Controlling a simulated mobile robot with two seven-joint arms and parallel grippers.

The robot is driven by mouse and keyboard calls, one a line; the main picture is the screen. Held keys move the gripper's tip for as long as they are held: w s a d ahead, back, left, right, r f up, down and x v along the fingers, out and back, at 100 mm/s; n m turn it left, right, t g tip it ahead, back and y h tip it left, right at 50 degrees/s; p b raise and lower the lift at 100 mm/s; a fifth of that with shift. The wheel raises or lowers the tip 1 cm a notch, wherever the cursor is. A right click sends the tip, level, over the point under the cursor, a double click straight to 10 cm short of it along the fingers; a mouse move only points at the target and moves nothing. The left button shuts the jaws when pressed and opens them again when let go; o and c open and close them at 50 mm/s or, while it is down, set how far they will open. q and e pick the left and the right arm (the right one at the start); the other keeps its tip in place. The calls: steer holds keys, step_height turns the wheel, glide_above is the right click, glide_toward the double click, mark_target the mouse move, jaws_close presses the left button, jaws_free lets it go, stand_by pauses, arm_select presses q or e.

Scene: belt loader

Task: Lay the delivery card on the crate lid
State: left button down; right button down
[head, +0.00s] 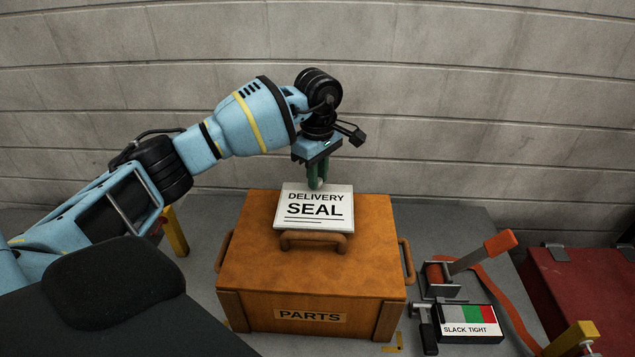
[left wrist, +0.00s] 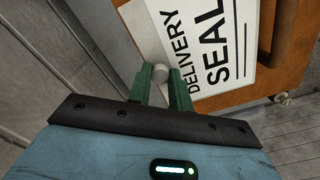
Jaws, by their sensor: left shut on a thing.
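The delivery card (head: 315,207) is a white plate marked "DELIVERY SEAL" and shows over the lid of the crate. My left gripper (head: 317,184) reaches down from above, its green fingers shut on the card's far edge, at a small round grey knob. In the left wrist view the card (left wrist: 222,45) runs out from between the fingertips (left wrist: 160,76). The crate lid (head: 250,220) is orange-brown, with a brown handle (head: 314,242) just in front of the card. I cannot tell whether the card touches the lid. My right gripper is not in view.
The crate front (head: 309,316) reads "PARTS". To its right are a ratchet with a red-orange handle (head: 487,252), an orange strap (head: 505,300) and a "SLACK TIGHT" gauge box (head: 470,324). A red case (head: 585,290) stands far right. A block wall is behind.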

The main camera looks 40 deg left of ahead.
arm_select(q)
step_height(320, 180, down, 2)
steer(key=shift+f, duration=0.25)
steer(key=shift+f, duration=0.1)
steer(key=c, duration=1.4)
jaws_free()
steer(key=shift+o, duration=0.6)
